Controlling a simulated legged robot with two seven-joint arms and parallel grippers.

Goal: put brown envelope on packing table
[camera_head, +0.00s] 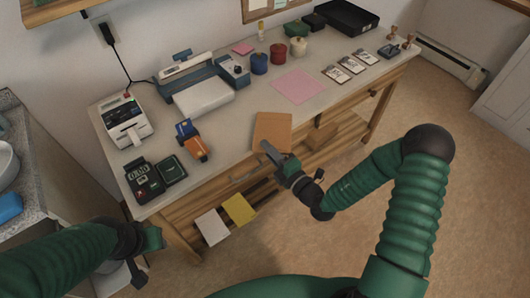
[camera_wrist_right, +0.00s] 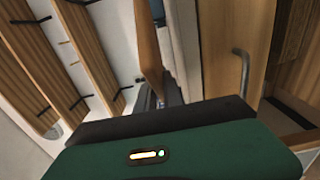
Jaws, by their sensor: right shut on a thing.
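The brown envelope (camera_head: 273,130) is at the front edge of the packing table (camera_head: 226,136) in the head view, overlapping the tabletop in the picture. I cannot tell whether it touches the table. My right gripper (camera_head: 270,152) is shut on the envelope's near edge. In the right wrist view the envelope (camera_wrist_right: 149,45) shows nearly edge-on, rising from the dark jaws, which are partly hidden by the gripper body. My left gripper (camera_head: 150,246) hangs at lower left, away from the table; its jaw opening is unclear.
A pink sheet (camera_head: 298,86) lies beyond the envelope. An orange and blue tape dispenser (camera_head: 192,141), a printer (camera_head: 197,90) and colored pots (camera_head: 277,53) stand on the tabletop. The top just left of the envelope is clear. Yellow (camera_head: 239,209) and white papers lie on the lower shelf.

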